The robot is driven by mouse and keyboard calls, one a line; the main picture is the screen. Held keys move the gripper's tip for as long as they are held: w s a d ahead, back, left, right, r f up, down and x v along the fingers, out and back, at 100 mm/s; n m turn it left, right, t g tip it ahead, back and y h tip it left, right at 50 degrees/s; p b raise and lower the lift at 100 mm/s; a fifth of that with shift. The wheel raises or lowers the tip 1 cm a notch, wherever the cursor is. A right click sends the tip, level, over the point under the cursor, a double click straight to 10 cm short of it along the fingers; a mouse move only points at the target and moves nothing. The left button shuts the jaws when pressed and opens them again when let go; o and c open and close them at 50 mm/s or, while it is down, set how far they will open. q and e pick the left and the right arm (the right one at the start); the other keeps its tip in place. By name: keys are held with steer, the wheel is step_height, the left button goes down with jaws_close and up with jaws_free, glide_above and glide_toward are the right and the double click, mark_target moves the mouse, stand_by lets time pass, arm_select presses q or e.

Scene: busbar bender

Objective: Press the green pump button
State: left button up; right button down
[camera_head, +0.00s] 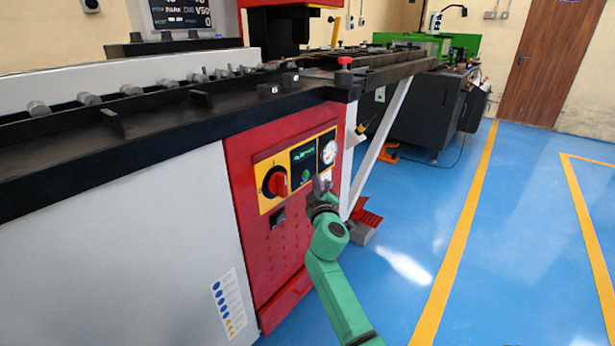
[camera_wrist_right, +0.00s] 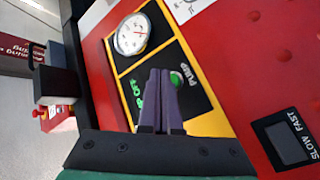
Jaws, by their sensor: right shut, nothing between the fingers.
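The green pump button (camera_wrist_right: 176,79) sits on a black plate (camera_wrist_right: 196,92) marked PUMP in the right wrist view. In the head view the button (camera_head: 306,174) is a small green spot on the yellow-framed panel. My right gripper (camera_wrist_right: 160,76) is shut and empty, its two fingers side by side. Its tips lie just beside the button in the wrist view and cover part of it. I cannot tell whether they touch it. In the head view my right gripper (camera_head: 319,182) is at the panel's lower right. My left gripper is not in view.
A red rotary switch (camera_head: 276,183) is left of the button, and a round gauge (camera_wrist_right: 131,34) is beside it. A black SLOW/FAST plate (camera_wrist_right: 290,139) is on the red face. The black bench edge (camera_head: 130,128) juts out above. Blue floor (camera_head: 450,200) is open at right.

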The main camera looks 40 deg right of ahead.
stand_by(0.4)
steer(key=shift+w+a+b, duration=0.15)
steer(key=shift+w+b, duration=0.15)
steer(key=shift+w, duration=0.1)
steer(key=shift+w+a+b, duration=0.15)
steer(key=shift+w+b, duration=0.15)
steer(key=shift+w, duration=0.1)
stand_by(0.5)
steer(key=shift+s+d+p, duration=0.25)
steer(key=shift+s+p, duration=0.1)
steer(key=shift+s, duration=0.45)
